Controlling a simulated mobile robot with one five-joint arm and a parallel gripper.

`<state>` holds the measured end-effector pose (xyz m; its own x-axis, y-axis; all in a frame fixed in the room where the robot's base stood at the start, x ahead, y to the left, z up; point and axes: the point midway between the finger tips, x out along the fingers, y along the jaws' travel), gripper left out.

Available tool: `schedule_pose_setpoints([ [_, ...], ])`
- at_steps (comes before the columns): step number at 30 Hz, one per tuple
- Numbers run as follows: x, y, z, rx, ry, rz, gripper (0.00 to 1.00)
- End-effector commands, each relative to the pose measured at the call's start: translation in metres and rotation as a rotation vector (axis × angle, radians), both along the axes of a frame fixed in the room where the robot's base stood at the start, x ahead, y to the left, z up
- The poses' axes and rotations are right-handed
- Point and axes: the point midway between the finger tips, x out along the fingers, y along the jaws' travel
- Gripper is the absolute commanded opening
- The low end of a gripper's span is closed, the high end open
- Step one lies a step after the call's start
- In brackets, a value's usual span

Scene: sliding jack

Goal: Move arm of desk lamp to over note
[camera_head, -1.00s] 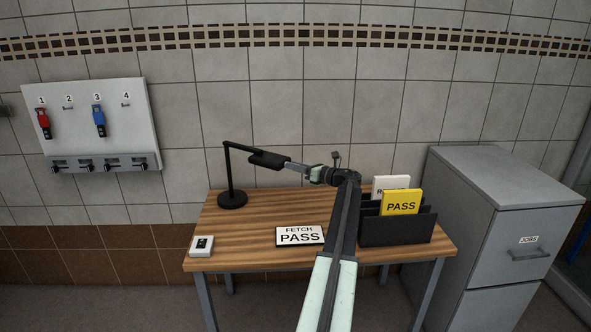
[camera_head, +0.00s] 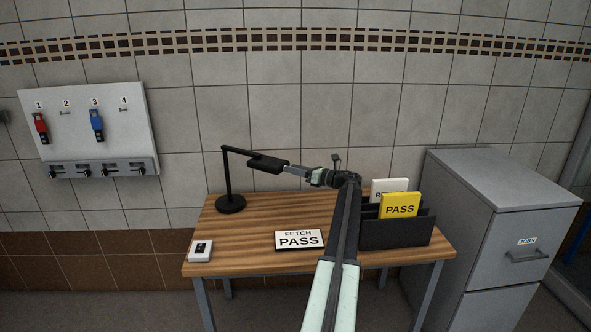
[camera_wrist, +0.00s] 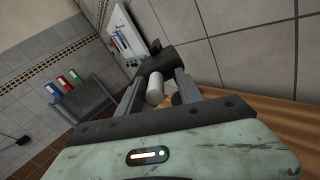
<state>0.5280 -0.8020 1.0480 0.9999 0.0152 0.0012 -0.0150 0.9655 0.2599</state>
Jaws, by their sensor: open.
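The black desk lamp stands upright on its round base (camera_head: 231,204) at the back left of the desk. Its arm reaches right from the post top to the dark lamp head (camera_head: 267,163). The note, a white card reading FETCH PASS (camera_head: 299,240), lies on the desk below and to the right of the lamp head. My gripper (camera_head: 290,169) is open at the right end of the lamp head. In the wrist view, my gripper's fingers (camera_wrist: 157,92) flank a pale cylinder (camera_wrist: 155,89) beside a dark part of the lamp (camera_wrist: 178,57). I cannot tell whether they touch it.
A black file rack (camera_head: 395,231) with a yellow PASS card (camera_head: 399,205) stands at the desk's right, near my arm. A small white box (camera_head: 200,251) lies front left. A grey cabinet (camera_head: 525,225) stands right; a key board (camera_head: 90,130) hangs on the wall.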

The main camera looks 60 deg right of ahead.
Motion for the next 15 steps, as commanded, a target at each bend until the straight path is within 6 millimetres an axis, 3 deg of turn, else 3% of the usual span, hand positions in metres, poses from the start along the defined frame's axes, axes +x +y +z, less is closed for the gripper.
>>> schedule_pose_setpoints([
  [15, -0.074, -0.001, 0.0, 0.0, 0.0, -0.002, 0.43],
])
